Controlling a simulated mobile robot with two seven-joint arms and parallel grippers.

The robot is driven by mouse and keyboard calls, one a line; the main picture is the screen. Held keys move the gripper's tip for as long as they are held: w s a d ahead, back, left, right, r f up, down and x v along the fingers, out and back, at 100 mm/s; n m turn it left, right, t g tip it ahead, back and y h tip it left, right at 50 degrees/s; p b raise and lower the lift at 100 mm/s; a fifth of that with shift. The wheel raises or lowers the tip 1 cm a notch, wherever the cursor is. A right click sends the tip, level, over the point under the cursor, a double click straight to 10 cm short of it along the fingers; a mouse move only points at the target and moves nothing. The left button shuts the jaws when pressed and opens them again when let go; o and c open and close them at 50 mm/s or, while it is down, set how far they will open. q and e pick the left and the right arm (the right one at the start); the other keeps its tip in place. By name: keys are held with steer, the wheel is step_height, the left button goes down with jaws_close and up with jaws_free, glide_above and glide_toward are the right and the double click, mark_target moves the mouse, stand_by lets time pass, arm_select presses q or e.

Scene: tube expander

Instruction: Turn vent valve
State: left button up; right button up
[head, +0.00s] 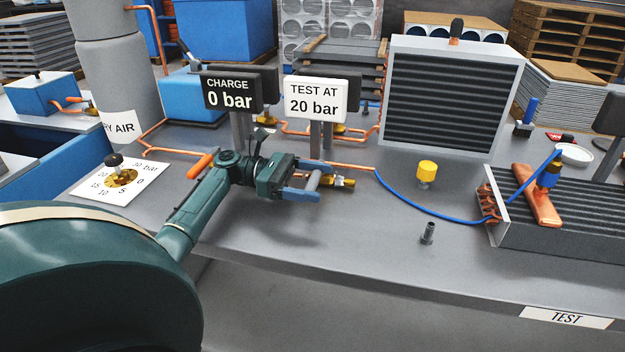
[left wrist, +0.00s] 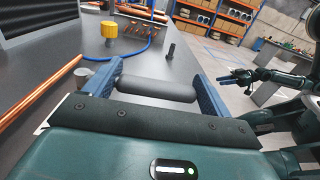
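In the left wrist view the handle (left wrist: 157,89) fills the gap between the fingers and seems to touch both; the brass body is hidden there. My right gripper (left wrist: 238,76) shows only in the left wrist view, far off at the right; its finger gap is too small to judge.
A yellow cap (head: 427,172) and a small grey fitting (head: 428,233) stand to the right. A blue hose (head: 430,220) runs to the finned unit (head: 560,235). The CHARGE 0 bar sign (head: 231,92) and TEST AT 20 bar sign (head: 317,99) stand behind my gripper. The bench front is clear.

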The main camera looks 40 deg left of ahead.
mark_target(312, 180)
arm_select(q)
steer(key=o, duration=0.3)
step_height(312, 180, up, 10)
steer(key=shift+r+p, duration=0.1)
steer(key=shift+p, duration=0.45)
stand_by(0.4)
